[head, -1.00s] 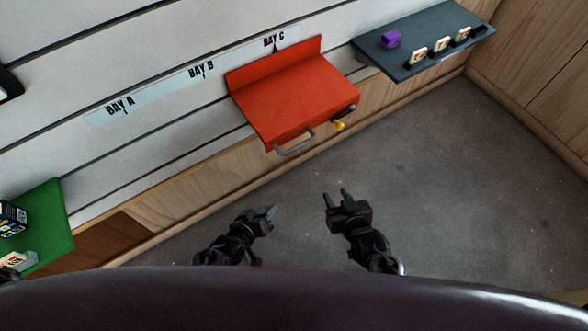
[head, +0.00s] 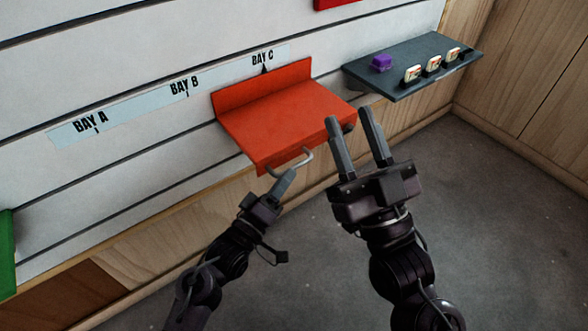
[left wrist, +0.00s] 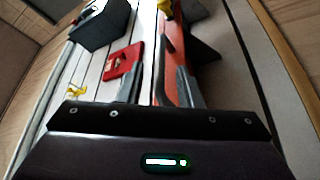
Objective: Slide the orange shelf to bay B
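The orange shelf (head: 285,112) hangs on the slatted wall under the BAY C mark (head: 263,62). The BAY B mark (head: 185,87) is to its left. A grey bar handle (head: 300,160) is on the shelf's front edge. My left gripper (head: 285,182) is at this handle. In the left wrist view its fingers (left wrist: 145,80) are apart, with the grey handle (left wrist: 159,75) between them, closer to the right finger. My right gripper (head: 349,120) is open at the shelf's front right corner. A yellow knob (left wrist: 165,8) shows in the left wrist view; in the head view it is hidden.
A dark grey shelf (head: 410,80) with a purple block (head: 381,62) and several small white items is to the right. A green shelf (head: 6,255) is at the left edge. The wall between it and the orange shelf is clear.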

